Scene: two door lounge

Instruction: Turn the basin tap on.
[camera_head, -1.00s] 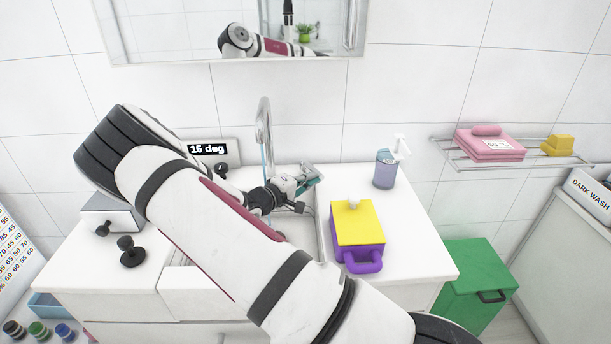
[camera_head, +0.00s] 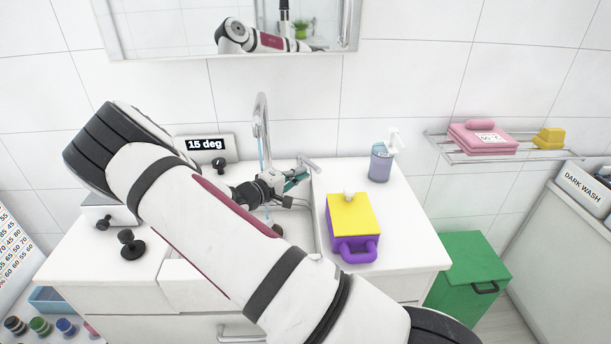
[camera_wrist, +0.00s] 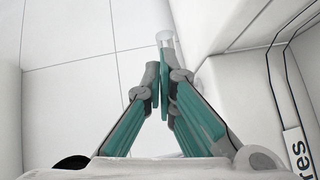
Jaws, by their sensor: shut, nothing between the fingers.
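The basin tap's tall chrome spout (camera_head: 261,118) stands behind the basin (camera_head: 313,235). A thin blue stream (camera_head: 261,150) runs down below its mouth. A pale bar-like part (camera_head: 308,163), probably the tap's lever, shows just beyond my fingertips. My gripper (camera_head: 306,175) is over the basin, right of the stream, with teal fingers pointing right. In the wrist view my gripper (camera_wrist: 161,85) is shut and empty, and a pale round-ended part (camera_wrist: 165,38) shows right at the fingertips. I cannot tell whether they touch. My arm hides much of the basin.
A display (camera_head: 205,144) reads "15 deg". A black knob (camera_head: 131,243) is at the counter's left. A purple box with a yellow lid (camera_head: 352,220) and a soap dispenser (camera_head: 381,163) stand right of the basin. A towel rack (camera_head: 470,157) and a green bin (camera_head: 468,270) are farther right.

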